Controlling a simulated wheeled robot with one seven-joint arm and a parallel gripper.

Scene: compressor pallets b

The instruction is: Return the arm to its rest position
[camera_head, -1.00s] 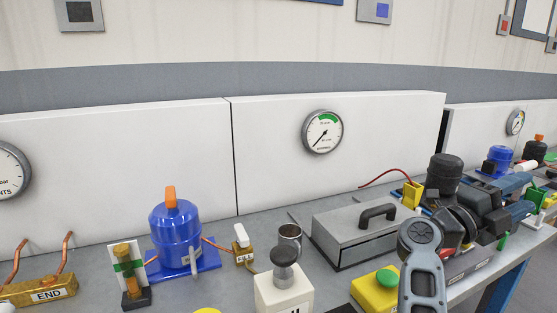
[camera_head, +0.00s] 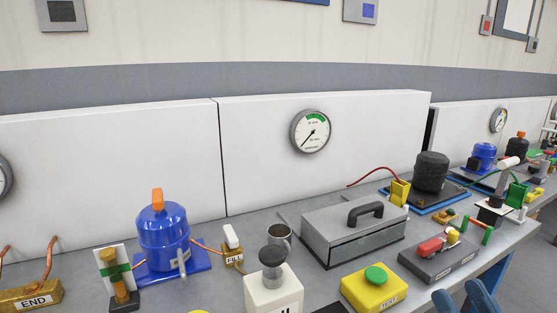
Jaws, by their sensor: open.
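The rest of my arm is out of view.
On the bench stand a blue compressor (camera_head: 163,238), a black compressor (camera_head: 431,172), a grey toolbox (camera_head: 352,238), a yellow box with a green button (camera_head: 374,288), a white block with a dark knob (camera_head: 273,290) and a metal cup (camera_head: 280,233). A dark block with a red part (camera_head: 439,258) lies near the right front edge.

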